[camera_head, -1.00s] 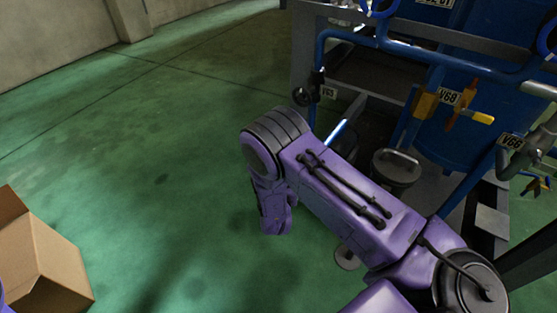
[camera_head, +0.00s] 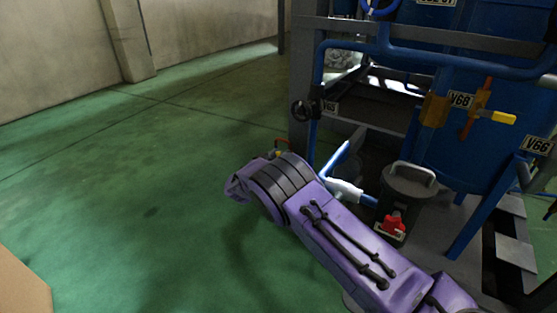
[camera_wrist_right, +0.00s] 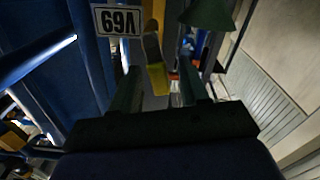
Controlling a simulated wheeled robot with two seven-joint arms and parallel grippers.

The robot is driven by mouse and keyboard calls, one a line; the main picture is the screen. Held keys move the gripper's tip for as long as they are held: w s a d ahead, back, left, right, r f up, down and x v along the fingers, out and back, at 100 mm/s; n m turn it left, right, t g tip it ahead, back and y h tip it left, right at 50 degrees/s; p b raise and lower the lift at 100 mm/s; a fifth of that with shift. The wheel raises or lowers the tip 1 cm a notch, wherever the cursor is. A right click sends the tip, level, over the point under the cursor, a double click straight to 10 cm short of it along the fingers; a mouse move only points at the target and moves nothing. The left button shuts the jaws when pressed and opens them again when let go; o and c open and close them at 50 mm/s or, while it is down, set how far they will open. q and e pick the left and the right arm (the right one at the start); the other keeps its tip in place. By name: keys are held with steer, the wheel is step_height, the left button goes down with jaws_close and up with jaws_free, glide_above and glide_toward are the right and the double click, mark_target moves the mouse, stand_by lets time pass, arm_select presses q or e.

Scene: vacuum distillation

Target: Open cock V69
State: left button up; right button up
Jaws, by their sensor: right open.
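The V69 tag (camera_wrist_right: 118,20) shows upside down at the upper left of the right wrist view. Beside it is the cock's handle, with a yellow grip (camera_wrist_right: 157,79). My right gripper (camera_wrist_right: 158,88) is open, and the yellow grip appears between its two dark fingers; I cannot tell whether they touch it. In the head view my purple right arm hides the fingers. A small orange and yellow part (camera_head: 283,146) shows just beyond the wrist there; I cannot tell what it belongs to. My left gripper is not in view.
The blue pipe rack carries tags V65 (camera_head: 329,107), V68 (camera_head: 460,100) and V66 (camera_head: 538,146), and a yellow handle (camera_head: 496,116). A lidded pot (camera_head: 408,185) and a red handle (camera_head: 392,224) sit beside my arm. The green floor at left is clear; a cardboard box (camera_head: 22,290) is at lower left.

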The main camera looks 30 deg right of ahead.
steer(key=shift+d, duration=0.1)
jaws_close()
steer(key=shift+s+d+r+m+p, duration=0.1)
steer(key=shift+s+r+m+p, duration=0.1)
steer(key=shift+m+p, duration=0.35)
steer(key=shift+s+m+p, duration=0.2)
steer(key=shift+m+p, duration=0.1)
steer(key=shift+m, duration=0.25)
steer(key=shift+s+d+f+m, duration=0.15)
steer(key=shift+m, duration=0.25)
jaws_free()
